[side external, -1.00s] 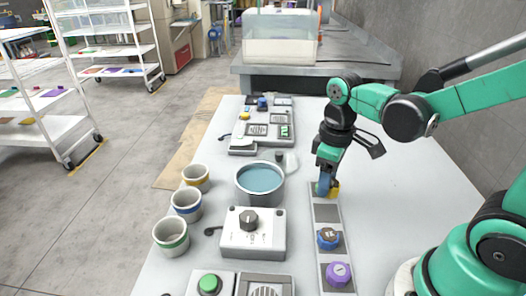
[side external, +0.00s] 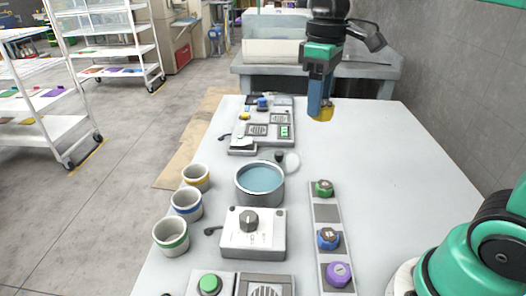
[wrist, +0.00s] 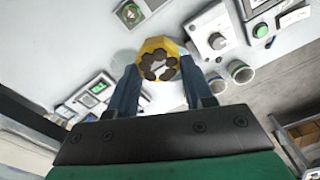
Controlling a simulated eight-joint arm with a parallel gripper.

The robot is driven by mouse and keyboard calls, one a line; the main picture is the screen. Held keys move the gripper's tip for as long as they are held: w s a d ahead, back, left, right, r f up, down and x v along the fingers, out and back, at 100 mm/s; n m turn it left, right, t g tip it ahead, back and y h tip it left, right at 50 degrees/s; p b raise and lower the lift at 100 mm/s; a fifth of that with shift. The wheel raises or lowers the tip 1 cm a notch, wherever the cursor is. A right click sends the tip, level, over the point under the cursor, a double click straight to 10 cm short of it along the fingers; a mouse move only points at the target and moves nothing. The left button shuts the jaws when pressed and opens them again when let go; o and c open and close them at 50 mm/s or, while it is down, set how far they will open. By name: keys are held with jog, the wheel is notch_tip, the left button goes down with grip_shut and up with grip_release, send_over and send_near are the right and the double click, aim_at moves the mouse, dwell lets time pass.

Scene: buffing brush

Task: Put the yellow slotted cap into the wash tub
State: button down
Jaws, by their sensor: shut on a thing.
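The yellow slotted cap (side external: 322,115) is held between the fingertips of my gripper (side external: 320,104), high above the table. In the wrist view the cap (wrist: 159,60) sits between the two blue fingers, with its dark, notched face showing. My gripper is shut on it. The wash tub (side external: 259,197) is a grey round pot with blue water, standing on the table lower and to the left of the cap in the side view. I cannot make out the tub clearly in the wrist view.
A grey strip (side external: 327,213) bears green (side external: 323,187), blue (side external: 328,238) and purple (side external: 338,273) caps. Three banded cups (side external: 186,203) stand left of the tub. A knob box (side external: 252,238) is in front of it, a clear round lid (side external: 290,161) behind. The table's right side is bare.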

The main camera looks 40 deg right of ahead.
send_over(257, 191)
jog(key=f, duration=0.1)
jog(key=shift+n, duration=0.3)
notch_tip(257, 191, down, 20)
jog(key=shift+r, duration=0.15)
jog(key=shift+c, duration=1.7)
grip_release()
jog(key=shift+f, duration=0.2)
jog(key=shift+r, duration=0.1)
